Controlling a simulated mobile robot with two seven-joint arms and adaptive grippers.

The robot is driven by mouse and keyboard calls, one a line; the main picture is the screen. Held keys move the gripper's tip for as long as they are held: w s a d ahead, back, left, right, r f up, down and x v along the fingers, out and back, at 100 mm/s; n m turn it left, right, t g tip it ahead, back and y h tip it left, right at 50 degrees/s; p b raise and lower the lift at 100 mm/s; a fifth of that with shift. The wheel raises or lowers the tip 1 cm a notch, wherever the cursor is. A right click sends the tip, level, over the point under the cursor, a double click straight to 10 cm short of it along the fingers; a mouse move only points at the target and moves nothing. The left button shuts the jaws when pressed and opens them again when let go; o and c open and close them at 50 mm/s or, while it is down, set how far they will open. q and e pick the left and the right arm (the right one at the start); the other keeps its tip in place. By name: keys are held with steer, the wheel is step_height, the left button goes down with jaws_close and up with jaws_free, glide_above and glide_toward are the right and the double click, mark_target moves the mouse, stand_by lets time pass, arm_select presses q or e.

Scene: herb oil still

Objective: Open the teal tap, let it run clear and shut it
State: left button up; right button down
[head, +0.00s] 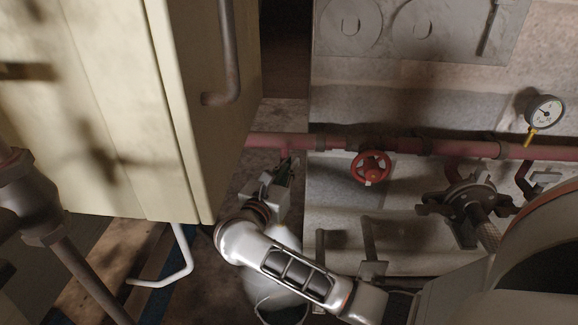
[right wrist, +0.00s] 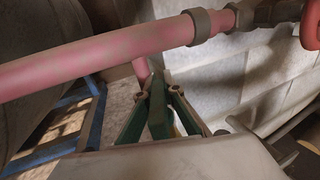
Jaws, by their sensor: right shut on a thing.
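The teal tap's dark green handle (right wrist: 158,112) stands between the two fingers of my right gripper (right wrist: 160,98) in the right wrist view. The gripper is shut on it. A short pink pipe branch (right wrist: 141,68) comes down just behind it from the long pink pipe (right wrist: 100,58). In the head view my right gripper (head: 284,172) is just below the pink pipe (head: 275,141), and only a little dark green shows there. The tap's body and outlet are hidden, and I cannot tell whether anything runs from it. My left gripper is not in view.
A red handwheel (head: 371,167) sits on the pipe to the right. A pressure gauge (head: 545,111) is farther right. A tall cream cabinet (head: 105,100) stands close on the left. A pail (head: 283,312) is partly hidden under my right arm.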

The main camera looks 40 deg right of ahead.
steer(key=shift+s+f+m+g, duration=0.1)
steer(key=shift+m+g, duration=0.2)
steer(key=shift+g, duration=0.2)
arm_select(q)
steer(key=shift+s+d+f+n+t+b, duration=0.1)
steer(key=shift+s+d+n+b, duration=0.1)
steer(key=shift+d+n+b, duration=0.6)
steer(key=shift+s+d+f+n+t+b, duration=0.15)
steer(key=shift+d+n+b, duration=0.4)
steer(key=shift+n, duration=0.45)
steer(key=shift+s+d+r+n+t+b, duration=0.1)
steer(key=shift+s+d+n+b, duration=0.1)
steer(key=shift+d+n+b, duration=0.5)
arm_select(e)
steer(key=shift+s+a+m+g+y, duration=0.1)
steer(key=shift+s+m+g+y, duration=0.4)
steer(key=shift+m+g, duration=1.75)
steer(key=shift+s+a+m+g+y, duration=0.1)
steer(key=shift+s+m+g, duration=1.05)
steer(key=shift+g, duration=2)
steer(key=shift+s+a+m+g+y, duration=0.1)
steer(key=shift+s+m+g+y, duration=0.3)
steer(key=shift+m+g, duration=1.95)
steer(key=shift+s+g, duration=0.15)
steer(key=shift+g, duration=0.4)
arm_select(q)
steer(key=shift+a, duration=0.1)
